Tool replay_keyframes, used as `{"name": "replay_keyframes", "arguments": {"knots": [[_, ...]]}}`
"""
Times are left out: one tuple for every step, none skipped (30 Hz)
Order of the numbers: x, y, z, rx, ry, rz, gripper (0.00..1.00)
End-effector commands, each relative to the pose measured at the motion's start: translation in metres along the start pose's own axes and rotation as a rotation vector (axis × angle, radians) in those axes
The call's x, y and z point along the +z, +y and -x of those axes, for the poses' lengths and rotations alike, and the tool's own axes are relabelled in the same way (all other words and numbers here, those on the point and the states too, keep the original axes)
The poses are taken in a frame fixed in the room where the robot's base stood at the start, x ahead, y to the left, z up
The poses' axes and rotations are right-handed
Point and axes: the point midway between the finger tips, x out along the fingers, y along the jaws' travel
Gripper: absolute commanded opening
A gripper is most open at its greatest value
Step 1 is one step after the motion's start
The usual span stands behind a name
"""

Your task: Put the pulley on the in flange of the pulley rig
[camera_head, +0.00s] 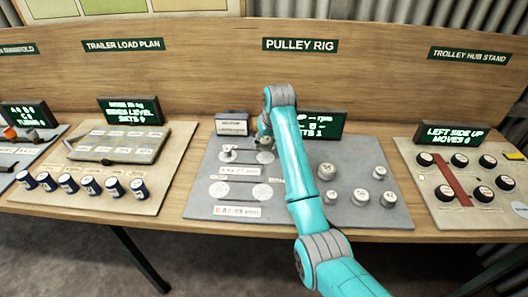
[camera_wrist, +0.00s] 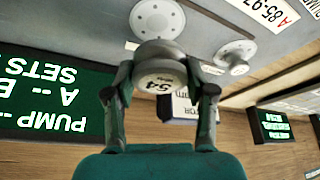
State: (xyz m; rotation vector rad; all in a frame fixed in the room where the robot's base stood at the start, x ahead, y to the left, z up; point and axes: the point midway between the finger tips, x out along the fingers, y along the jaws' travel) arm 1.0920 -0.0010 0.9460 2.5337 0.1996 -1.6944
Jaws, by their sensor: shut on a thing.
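My gripper (camera_wrist: 160,92) is shut on a grey pulley (camera_wrist: 160,77) whose face reads what looks like 54, upside down in the wrist view. In the head view my gripper (camera_head: 264,136) is over the back of the pulley rig (camera_head: 200,200), mostly hidden by my arm. The rig has two rows of pale round flanges. An upper-row flange (camera_wrist: 157,17) lies just beyond the held pulley in the wrist view; contact cannot be told. The other upper-row flange (camera_wrist: 232,52) carries a small hub or pulley. Any IN marking is not readable.
Several loose pulleys (camera_head: 360,196) stand on the rig's right side. A green display (camera_head: 322,124) and a small grey box (camera_head: 232,123) stand behind it. The trailer load plan (camera_head: 120,145) is left and the trolley hub stand (camera_head: 465,180) right.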

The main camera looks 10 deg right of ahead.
Motion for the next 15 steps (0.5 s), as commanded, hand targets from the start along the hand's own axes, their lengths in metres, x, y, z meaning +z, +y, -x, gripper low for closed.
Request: {"name": "replay_keyframes", "arguments": {"knots": [[0.001,0.0,-0.003,0.0,0.0,0.0,0.15],[0.002,0.0,-0.005,0.0,0.0,0.0,0.15],[0.004,0.0,-0.009,0.0,0.0,0.0,0.15],[0.005,0.0,-0.013,0.0,-0.001,0.0,0.15],[0.007,0.0,-0.017,0.0,-0.002,0.0,0.15],[0.01,0.0,-0.023,0.0,-0.002,0.0,0.15],[0.012,0.0,-0.027,0.0,-0.002,0.0,0.15],[0.014,0.0,-0.032,0.0,-0.002,0.0,0.15],[0.016,0.0,-0.037,0.0,-0.002,0.0,0.15],[0.017,0.0,-0.041,0.0,-0.001,0.0,0.15],[0.018,0.0,-0.043,0.0,0.0,0.001,0.15],[0.018,0.0,-0.045,0.0,0.0,0.001,0.15],[0.019,0.0,-0.046,0.0,0.001,0.001,0.15],[0.019,0.0,-0.046,0.0,0.001,0.001,0.15],[0.018,0.0,-0.046,0.0,0.001,0.001,0.15]]}}
